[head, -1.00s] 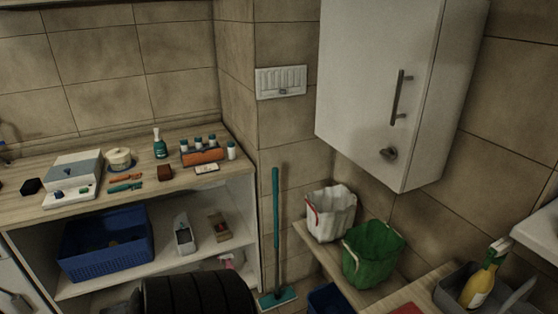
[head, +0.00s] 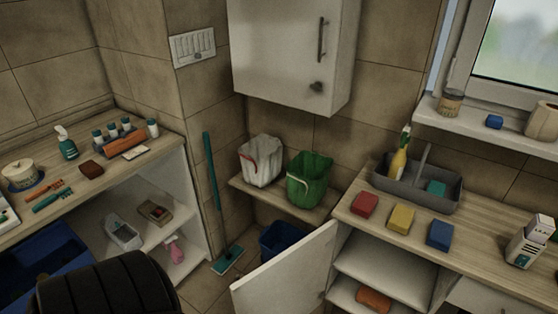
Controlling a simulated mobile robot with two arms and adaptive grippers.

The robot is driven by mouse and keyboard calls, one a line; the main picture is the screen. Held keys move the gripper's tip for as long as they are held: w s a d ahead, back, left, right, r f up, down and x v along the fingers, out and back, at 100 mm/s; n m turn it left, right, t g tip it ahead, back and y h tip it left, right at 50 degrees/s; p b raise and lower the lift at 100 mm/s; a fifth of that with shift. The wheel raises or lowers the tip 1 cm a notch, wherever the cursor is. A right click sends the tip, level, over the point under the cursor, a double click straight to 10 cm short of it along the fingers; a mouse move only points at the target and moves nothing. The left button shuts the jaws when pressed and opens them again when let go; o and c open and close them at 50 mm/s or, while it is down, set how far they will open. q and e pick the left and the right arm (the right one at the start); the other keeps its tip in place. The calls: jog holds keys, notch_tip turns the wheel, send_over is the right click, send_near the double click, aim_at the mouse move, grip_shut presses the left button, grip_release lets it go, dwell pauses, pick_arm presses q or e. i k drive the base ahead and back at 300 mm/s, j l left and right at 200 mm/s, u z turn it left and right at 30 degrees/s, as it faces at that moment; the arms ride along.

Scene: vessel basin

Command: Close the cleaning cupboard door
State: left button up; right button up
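A white cupboard door (head: 285,275) stands open at the lower middle of the head view. It is hinged on the left side of the lower cupboard (head: 385,262) under the right counter and swings out toward me. Shelves inside the cupboard show, with an orange-brown item (head: 373,299) on a lower shelf. The door's bottom is cut off by the frame. Neither of my gripper's fingertips shows in the head view.
A closed white wall cabinet (head: 285,50) with a handle hangs above white (head: 262,160) and green (head: 309,180) buckets. A blue bin (head: 280,240) stands behind the door. The right counter holds sponges (head: 401,219) and a grey caddy (head: 440,190).

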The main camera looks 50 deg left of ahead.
aim_at(294, 281)
jog(key=k+j+z, duration=0.15)
jog(key=j, duration=0.25)
jog(key=k+j+z, duration=0.2)
jog(key=j, duration=0.2)
jog(key=k+j+z, duration=0.15)
jog(key=k+j, duration=0.15)
jog(key=j+z, duration=0.25)
jog(key=j, duration=0.8)
jog(key=j+z, duration=0.3)
jog(key=j, duration=0.75)
